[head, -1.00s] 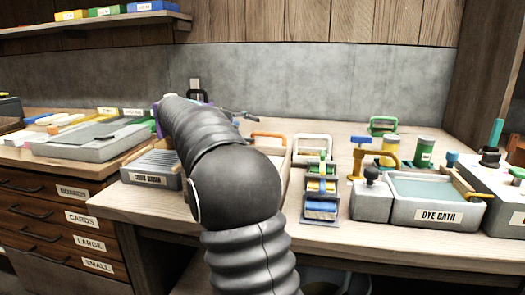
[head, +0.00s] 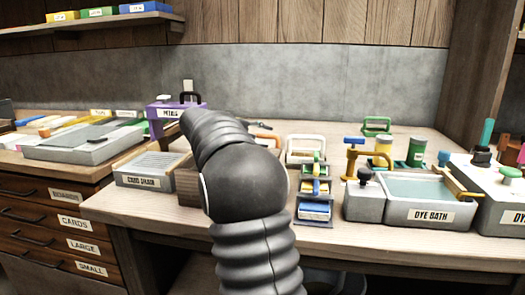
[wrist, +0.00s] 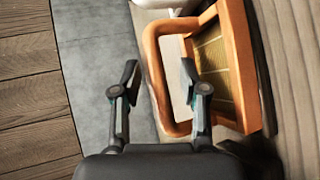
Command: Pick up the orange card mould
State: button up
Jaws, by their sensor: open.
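The orange card mould shows in the wrist view as an orange frame (wrist: 236,62) with a yellowish mesh panel and a looped orange handle. My gripper (wrist: 159,72) is open and empty. The outer bar of the handle lies between the two fingers in the picture; I cannot tell its depth from them. The right finger overlaps the handle opening. In the head view, my arm hides both the mould and my gripper.
The dye bath (head: 430,213) is farther right. The card drain (head: 142,181) and a purple box (head: 165,112) are to the left.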

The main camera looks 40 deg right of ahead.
grip_shut()
